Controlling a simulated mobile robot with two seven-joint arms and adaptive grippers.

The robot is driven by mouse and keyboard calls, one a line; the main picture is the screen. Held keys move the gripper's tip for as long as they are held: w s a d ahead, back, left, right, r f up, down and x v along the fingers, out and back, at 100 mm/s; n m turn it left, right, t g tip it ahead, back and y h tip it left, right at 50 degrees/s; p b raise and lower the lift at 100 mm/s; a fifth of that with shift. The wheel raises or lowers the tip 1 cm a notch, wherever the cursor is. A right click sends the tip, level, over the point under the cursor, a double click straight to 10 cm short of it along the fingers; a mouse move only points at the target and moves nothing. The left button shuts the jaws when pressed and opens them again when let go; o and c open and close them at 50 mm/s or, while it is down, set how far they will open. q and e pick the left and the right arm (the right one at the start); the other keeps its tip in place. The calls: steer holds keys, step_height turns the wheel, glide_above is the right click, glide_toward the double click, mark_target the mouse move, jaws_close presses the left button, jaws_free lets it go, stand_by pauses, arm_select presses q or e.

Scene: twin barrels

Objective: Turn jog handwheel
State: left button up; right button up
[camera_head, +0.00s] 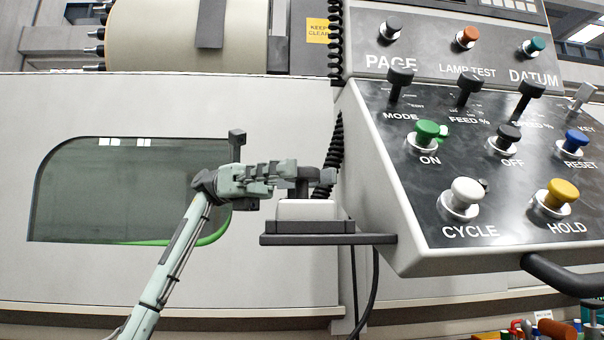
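A small pale box (308,210) stands on a dark shelf bracket (312,239) in the middle of the view, left of the control panel. A dark knob-like part (303,188) rises from its top; it appears to be the jog handwheel, but its rim is mostly hidden. My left gripper (322,178) reaches in from the left, pale green with dark fingertips, level with the top of the box. Its fingertips are at or beside the dark part; I cannot tell whether they touch it or how far apart they are. My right gripper is out of view.
The slanted control panel (463,185) with buttons and levers juts out close on the right. A coiled cable (335,150) hangs behind the gripper. A machine door with a dark window (110,190) and a dark handle (237,146) lies behind my arm.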

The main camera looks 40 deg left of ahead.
arm_select(q)
steer(key=shift+r, duration=0.1)
step_height(320, 180, up, 10)
steer(key=shift+f, duration=0.1)
stand_by(0.6)
